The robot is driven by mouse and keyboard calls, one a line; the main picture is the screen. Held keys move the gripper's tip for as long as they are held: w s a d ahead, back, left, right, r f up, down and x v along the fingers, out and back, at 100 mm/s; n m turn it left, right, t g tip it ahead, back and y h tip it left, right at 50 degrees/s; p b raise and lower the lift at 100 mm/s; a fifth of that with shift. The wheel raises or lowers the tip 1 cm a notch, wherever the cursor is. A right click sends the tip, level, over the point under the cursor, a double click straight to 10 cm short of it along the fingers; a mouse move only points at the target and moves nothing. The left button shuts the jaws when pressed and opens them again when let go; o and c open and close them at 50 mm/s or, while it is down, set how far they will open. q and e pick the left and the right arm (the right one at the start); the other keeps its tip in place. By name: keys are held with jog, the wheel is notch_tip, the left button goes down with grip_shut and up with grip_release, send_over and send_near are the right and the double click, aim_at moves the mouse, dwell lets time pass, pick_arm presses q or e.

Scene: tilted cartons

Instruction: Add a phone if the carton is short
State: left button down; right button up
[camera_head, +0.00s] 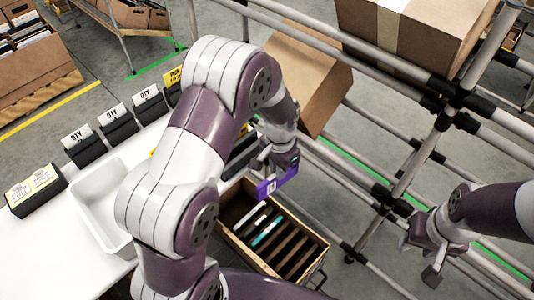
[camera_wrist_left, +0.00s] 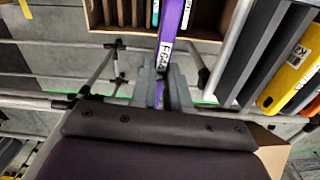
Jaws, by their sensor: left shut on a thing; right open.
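The phone also shows in the left wrist view (camera_wrist_left: 173,22), upright between the fingers (camera_wrist_left: 163,88), with a white label. The carton has several slots; a whitish phone (camera_head: 248,216) and a teal one (camera_head: 267,232) stand toward its left and middle. Brown dividers fill the right part, where slots look dark. The carton also shows in the left wrist view (camera_wrist_left: 205,47). My right gripper (camera_head: 432,260) is open and empty at the right.
A white tray (camera_head: 84,205) stands on the white table (camera_head: 50,262) at left, near black holders with QTY cards (camera_head: 117,115). A tilted brown carton (camera_head: 310,78) rests on the pipe rack (camera_head: 400,185). My left arm hides part of the table.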

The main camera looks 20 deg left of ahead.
pick_arm(q)
jog(key=shift+n, duration=0.5)
jog(key=shift+s+d+f+b, duration=0.5)
jog(key=shift+s+f+b, duration=0.7)
jog(key=shift+f+b, duration=2.45)
jog(key=shift+s+d+f+b, duration=0.5)
jog(key=shift+s+f+b, duration=1.2)
jog(key=shift+f, duration=3.4)
jog(key=shift+s+d+f+b, duration=0.5)
jog(key=shift+s+f+b, duration=0.25)
jog(key=shift+f+b, duration=3.1)
jog(key=shift+f+p, duration=0.5)
jog(key=shift+f, duration=0.15)
pick_arm(e)
notch_tip(320, 180, down, 21)
pick_arm(q)
jog(key=shift+f, duration=0.25)
pick_arm(e)
jog(key=shift+f, duration=0.1)
pick_arm(q)
jog(key=c, duration=1)
grip_release()
jog(key=shift+c, duration=0.2)
notch_tip(320, 180, up, 13)
jog(key=p, duration=0.5)
jog(key=shift+f, duration=0.2)
pick_arm(e)
notch_tip(320, 180, up, 5)
jog(key=shift+r, duration=0.1)
